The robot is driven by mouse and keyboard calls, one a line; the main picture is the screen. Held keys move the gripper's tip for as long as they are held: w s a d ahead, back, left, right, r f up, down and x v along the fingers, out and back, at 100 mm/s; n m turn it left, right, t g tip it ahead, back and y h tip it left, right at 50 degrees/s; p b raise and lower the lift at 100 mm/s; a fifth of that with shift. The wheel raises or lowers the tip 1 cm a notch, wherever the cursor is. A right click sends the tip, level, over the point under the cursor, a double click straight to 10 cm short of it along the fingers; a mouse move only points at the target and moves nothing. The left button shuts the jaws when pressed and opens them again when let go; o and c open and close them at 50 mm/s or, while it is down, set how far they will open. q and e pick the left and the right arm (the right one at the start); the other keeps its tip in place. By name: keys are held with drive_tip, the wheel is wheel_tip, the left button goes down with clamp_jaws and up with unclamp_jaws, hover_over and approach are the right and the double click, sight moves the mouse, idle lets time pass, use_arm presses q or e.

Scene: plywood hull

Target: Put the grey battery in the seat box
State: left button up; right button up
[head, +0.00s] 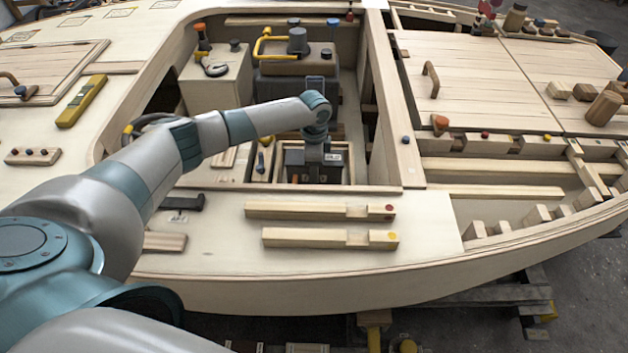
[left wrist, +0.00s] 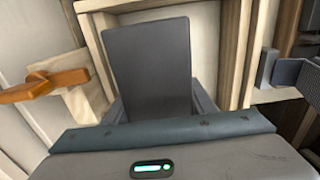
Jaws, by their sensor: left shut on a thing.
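My left arm reaches over the near deck into the open cockpit. My left gripper (head: 314,150) points down and is shut on the dark grey battery (head: 318,173), which has a pale label near its top. The battery appears upright within a wood-framed opening, which looks like the seat box (head: 348,160). I cannot tell whether it touches the bottom. In the left wrist view, a flat dark grey shape (left wrist: 155,65) stands beyond the gripper body between wooden walls; the fingertips are hidden there. My right gripper is out of view.
A grey machine with a yellow pipe (head: 263,45) stands behind the opening. A pale locker (head: 215,80) is on its left. Two notched wood strips (head: 300,211) (head: 310,238) lie on the near deck. An orange handle (left wrist: 45,85) shows left in the wrist view.

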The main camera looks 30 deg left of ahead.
use_arm(q)
drive_tip(key=shift+f, duration=1.8)
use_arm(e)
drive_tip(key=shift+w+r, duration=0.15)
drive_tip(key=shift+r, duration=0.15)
use_arm(q)
drive_tip(key=shift+f, duration=0.15)
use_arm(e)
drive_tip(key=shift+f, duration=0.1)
use_arm(q)
drive_tip(key=o, duration=1.2)
